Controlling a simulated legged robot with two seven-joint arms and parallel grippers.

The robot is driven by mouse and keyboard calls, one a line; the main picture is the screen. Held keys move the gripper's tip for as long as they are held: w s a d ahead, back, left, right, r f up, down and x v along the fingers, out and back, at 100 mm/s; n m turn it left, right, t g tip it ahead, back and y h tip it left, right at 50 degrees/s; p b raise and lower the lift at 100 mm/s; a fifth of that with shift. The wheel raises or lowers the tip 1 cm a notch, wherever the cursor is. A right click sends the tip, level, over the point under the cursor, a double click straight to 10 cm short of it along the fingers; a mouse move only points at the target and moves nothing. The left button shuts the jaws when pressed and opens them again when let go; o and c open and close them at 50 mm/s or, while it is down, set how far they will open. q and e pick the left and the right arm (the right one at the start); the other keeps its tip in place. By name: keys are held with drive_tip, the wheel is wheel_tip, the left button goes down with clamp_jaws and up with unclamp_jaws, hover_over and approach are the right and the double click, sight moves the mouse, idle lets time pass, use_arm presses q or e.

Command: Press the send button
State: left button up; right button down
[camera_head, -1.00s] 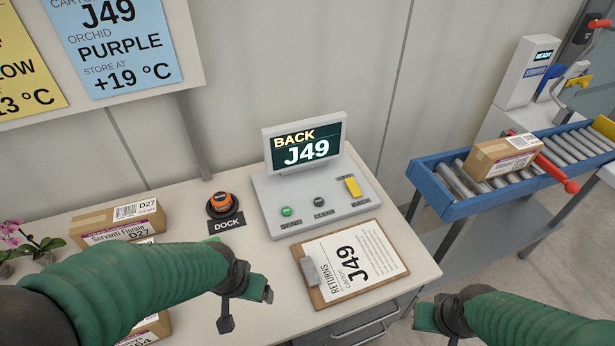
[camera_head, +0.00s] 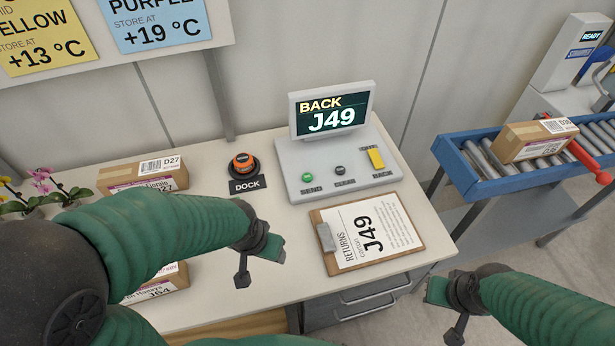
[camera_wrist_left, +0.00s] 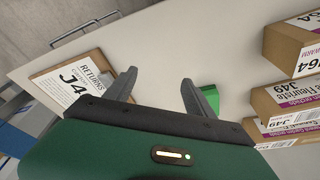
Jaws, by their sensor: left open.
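The send button (camera_head: 307,177) is a small round green button labelled SEND, at the left of the grey console (camera_head: 330,190). The console's screen (camera_head: 331,117) reads BACK J49. A dark CLEAR button (camera_head: 340,171) and a yellow BACK switch (camera_head: 376,159) sit to its right. My left gripper (camera_head: 258,266) is in front of and left of the console, over the table and apart from the button. In the left wrist view its two fingers (camera_wrist_left: 158,82) are spread and empty. My right gripper (camera_head: 447,308) is at lower right, beyond the table's edge; its finger gap is unclear.
A clipboard (camera_head: 394,235) marked RETURNS J49 lies in front of the console. An orange dock knob (camera_head: 243,163) stands to its left. Cartons (camera_head: 127,177) lie on the table's left, partly behind my left arm. A roller conveyor (camera_head: 466,182) bears a carton (camera_head: 533,142) at right.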

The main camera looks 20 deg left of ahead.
use_arm(q)
clamp_jaws()
idle(1.4)
